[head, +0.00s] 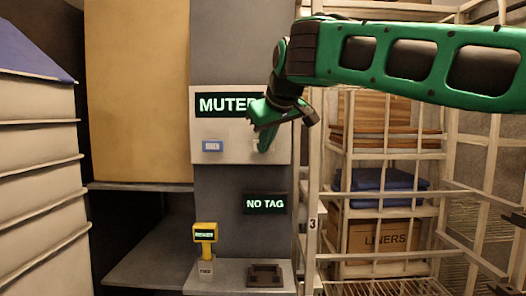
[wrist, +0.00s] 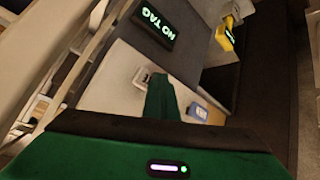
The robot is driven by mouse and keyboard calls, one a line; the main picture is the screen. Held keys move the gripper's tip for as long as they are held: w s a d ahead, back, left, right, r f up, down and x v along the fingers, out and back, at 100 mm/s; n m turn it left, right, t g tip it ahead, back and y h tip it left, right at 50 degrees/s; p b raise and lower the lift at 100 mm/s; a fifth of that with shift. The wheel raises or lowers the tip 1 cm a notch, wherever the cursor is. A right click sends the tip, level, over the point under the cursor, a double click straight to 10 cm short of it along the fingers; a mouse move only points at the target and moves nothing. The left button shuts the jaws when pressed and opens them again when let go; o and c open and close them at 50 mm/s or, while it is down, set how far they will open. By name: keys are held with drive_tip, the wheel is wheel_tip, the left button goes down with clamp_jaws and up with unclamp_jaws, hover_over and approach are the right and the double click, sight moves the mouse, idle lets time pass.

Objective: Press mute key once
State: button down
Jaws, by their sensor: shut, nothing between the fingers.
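My gripper (head: 264,149) is shut and empty, fingers pointing at the panel by the pale key. In the wrist view its green fingers (wrist: 163,98) lie between the two keys. I cannot tell whether they touch.
A "NO TAG" display (head: 265,204) is below the panel. A yellow scanner-like device (head: 206,237) and a dark cradle (head: 265,275) sit on a grey shelf (head: 232,276). A wire rack (head: 312,190) with a "LINERS" box (head: 384,236) stands close on the right.

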drive_tip(key=shift+s, duration=0.8)
drive_tip(key=shift+s+a, duration=0.1)
drive_tip(key=shift+s, duration=2.4)
